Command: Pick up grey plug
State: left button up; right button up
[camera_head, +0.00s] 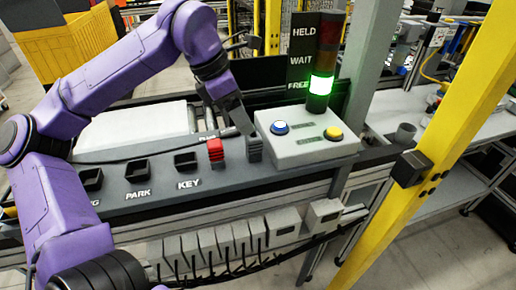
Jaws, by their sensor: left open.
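The grey plug (255,150) is a small ribbed upright block on the dark grey fixture ledge, just left of the button box. My left gripper (240,119) comes down from above and to the left, with its fingers open and close above the plug. Whether a finger touches the plug I cannot tell. A similar red plug (215,152) stands to the left of the grey one on the same ledge. My right gripper is not in view.
Dark sockets line the ledge, one by the KEY label (186,162) and one by PARK (137,171). The button box (308,146) with blue and yellow buttons is close on the right. A signal tower (321,86) glows green beside FREE. A yellow post (430,150) stands right.

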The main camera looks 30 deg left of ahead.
aim_at(253, 136)
pick_arm(q)
jog(key=p+x, duration=0.1)
jog(key=x, duration=0.5)
jog(key=c, duration=1.2)
jog(key=shift+o, duration=0.2)
